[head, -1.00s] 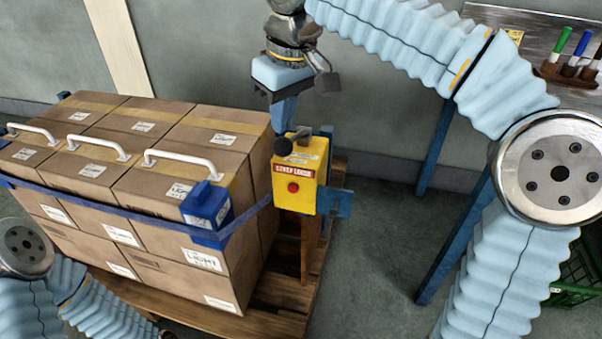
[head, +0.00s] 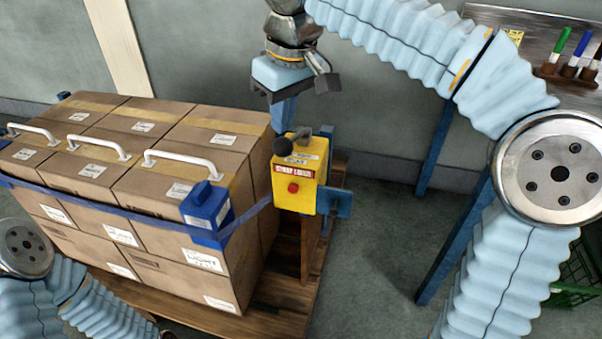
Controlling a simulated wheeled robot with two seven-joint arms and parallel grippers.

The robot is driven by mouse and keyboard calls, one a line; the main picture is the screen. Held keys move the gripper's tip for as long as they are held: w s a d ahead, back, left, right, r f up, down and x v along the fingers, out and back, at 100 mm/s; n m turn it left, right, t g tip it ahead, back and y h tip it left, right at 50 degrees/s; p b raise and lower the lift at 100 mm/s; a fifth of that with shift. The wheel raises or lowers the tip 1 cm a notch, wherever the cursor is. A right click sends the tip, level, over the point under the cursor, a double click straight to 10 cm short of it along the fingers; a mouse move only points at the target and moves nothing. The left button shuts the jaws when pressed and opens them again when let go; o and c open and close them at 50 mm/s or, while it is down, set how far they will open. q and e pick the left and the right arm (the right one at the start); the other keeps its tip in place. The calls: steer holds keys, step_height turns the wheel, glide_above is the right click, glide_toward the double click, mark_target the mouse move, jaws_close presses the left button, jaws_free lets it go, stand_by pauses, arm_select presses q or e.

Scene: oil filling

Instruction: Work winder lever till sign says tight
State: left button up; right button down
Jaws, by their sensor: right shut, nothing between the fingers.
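The yellow winder box (head: 295,190) stands on a post at the right end of the strapped load. Its lever has a round black knob (head: 283,146) at the top. A red sign strip (head: 293,171) with white letters is on its front and seems to read "strap loose", though the letters are small. A red button (head: 293,188) sits below it. My right gripper (head: 283,122) points down just above and behind the knob, with its blue fingers shut and empty. Whether it touches the lever cannot be told. My left gripper is out of view.
Blue strap (head: 120,215) runs around stacked cartons (head: 150,180) on a wooden pallet (head: 285,290), with a blue corner piece (head: 206,207). White handles (head: 185,160) stand on top. A board with markers (head: 565,60) is at upper right.

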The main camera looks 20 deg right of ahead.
stand_by(0.4)
arm_select(q)
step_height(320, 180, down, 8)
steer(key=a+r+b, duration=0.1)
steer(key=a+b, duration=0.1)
steer(key=b, duration=0.6)
arm_select(e)
step_height(320, 180, down, 10)
steer(key=s+a+r, duration=0.1)
steer(key=r+p, duration=0.3)
steer(key=p, duration=0.1)
steer(key=r+p, duration=0.4)
steer(key=w+d+r+p, duration=0.1)
steer(key=r+p, duration=0.3)
steer(key=p, duration=0.1)
steer(key=shift+r, duration=0.2)
steer(key=shift+r+b, duration=0.15)
steer(key=shift+b, duration=0.25)
steer(key=shift+w+r, duration=0.15)
steer(key=shift+r, duration=0.5)
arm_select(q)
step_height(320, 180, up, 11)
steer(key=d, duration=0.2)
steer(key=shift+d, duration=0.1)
